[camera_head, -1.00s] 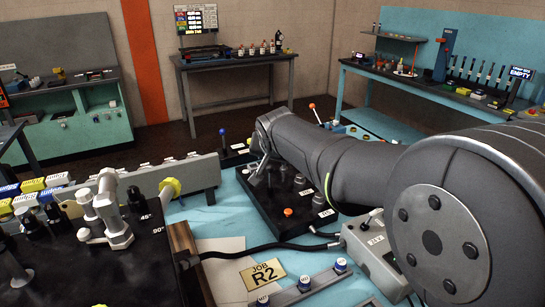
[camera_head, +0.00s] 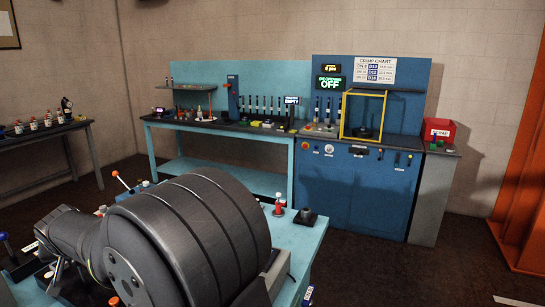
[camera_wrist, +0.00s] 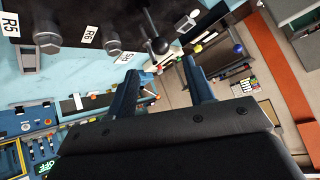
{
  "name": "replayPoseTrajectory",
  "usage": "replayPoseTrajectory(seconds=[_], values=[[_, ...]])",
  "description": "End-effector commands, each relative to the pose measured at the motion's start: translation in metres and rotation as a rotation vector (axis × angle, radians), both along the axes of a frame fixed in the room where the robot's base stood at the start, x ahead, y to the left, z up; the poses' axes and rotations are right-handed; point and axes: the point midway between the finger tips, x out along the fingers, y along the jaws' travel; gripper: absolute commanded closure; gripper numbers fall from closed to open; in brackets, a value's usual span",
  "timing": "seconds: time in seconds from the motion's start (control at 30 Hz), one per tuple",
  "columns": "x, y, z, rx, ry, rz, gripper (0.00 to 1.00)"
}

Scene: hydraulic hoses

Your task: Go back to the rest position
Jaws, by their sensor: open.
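My gripper (camera_wrist: 161,66) shows in the wrist view with its two dark blue fingers wide apart. Nothing is held between them. The gripper's fingers cannot be made out clearly there.
In the head view a blue crimping bench (camera_head: 355,190) with a yellow frame (camera_head: 345,115) and a red box (camera_head: 438,131) stand at the back. Dark floor (camera_head: 390,270) lies clear in front.

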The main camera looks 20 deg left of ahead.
Motion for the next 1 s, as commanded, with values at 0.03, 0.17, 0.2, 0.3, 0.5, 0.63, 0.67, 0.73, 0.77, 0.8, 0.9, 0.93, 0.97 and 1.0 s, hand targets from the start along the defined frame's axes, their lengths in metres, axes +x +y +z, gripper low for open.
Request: replayPoseTrajectory(seconds=[0.03, 0.17, 0.2, 0.3, 0.5, 0.63, 0.67, 0.73, 0.77, 0.8, 0.9, 0.93, 0.97, 1.0], values=[[0.003, 0.006, -0.007, -0.001, 0.000, 0.000, 0.52], [0.008, 0.021, -0.024, -0.002, 0.001, 0.000, 0.52], [0.010, 0.025, -0.028, -0.001, 0.000, 0.000, 0.52], [0.015, 0.036, -0.040, -0.001, 0.000, 0.000, 0.52], [0.023, 0.056, -0.063, -0.001, -0.001, -0.001, 0.52], [0.027, 0.066, -0.074, 0.000, 0.000, 0.000, 0.52], [0.028, 0.068, -0.076, 0.000, 0.000, 0.000, 0.52], [0.029, 0.071, -0.079, 0.001, -0.001, 0.000, 0.52], [0.030, 0.073, -0.080, 0.001, -0.001, 0.000, 0.52], [0.030, 0.074, -0.081, 0.000, 0.000, 0.000, 0.52], [0.031, 0.075, -0.083, 0.000, -0.001, 0.001, 0.52], [0.031, 0.076, -0.084, 0.001, -0.001, 0.001, 0.52], [0.031, 0.076, -0.084, 0.001, -0.001, 0.001, 0.52], [0.031, 0.076, -0.084, 0.001, -0.001, 0.001, 0.52]])
